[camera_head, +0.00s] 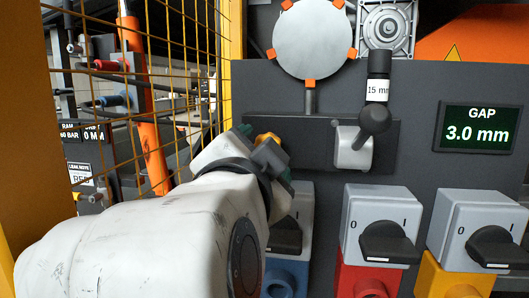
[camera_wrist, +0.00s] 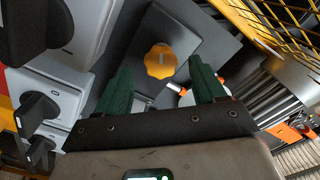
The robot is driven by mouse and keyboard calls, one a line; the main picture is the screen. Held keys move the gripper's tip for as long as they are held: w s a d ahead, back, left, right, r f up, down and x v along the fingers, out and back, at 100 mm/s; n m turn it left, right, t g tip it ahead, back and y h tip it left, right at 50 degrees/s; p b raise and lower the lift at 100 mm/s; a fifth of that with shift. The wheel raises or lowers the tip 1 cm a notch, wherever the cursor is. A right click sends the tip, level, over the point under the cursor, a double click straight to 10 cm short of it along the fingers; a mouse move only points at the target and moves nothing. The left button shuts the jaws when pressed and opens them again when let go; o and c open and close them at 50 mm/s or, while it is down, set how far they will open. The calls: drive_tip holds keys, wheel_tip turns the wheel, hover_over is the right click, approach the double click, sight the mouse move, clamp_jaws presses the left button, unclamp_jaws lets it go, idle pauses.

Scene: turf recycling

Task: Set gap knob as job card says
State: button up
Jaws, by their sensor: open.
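The gap knob is a yellow-orange lobed knob (camera_wrist: 160,61) with a pale mark on its face, on a dark panel. In the head view only part of the knob (camera_head: 267,138) shows beside my gripper (camera_head: 263,152), which hides the rest. In the wrist view my gripper (camera_wrist: 160,68) has its two green fingers apart, one on each side of the knob; I cannot tell whether they touch it. The gap display (camera_head: 478,129) reads "GAP 3.0 mm". I see no job card that I can make out.
Grey rotary switches (camera_head: 380,225) line the panel below. A yellow mesh guard (camera_head: 180,70) stands close on the left, with signs behind it.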

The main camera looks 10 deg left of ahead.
drive_tip(key=s, duration=0.7)
drive_tip(key=shift+s, duration=0.15)
drive_tip(key=shift+a, duration=0.15)
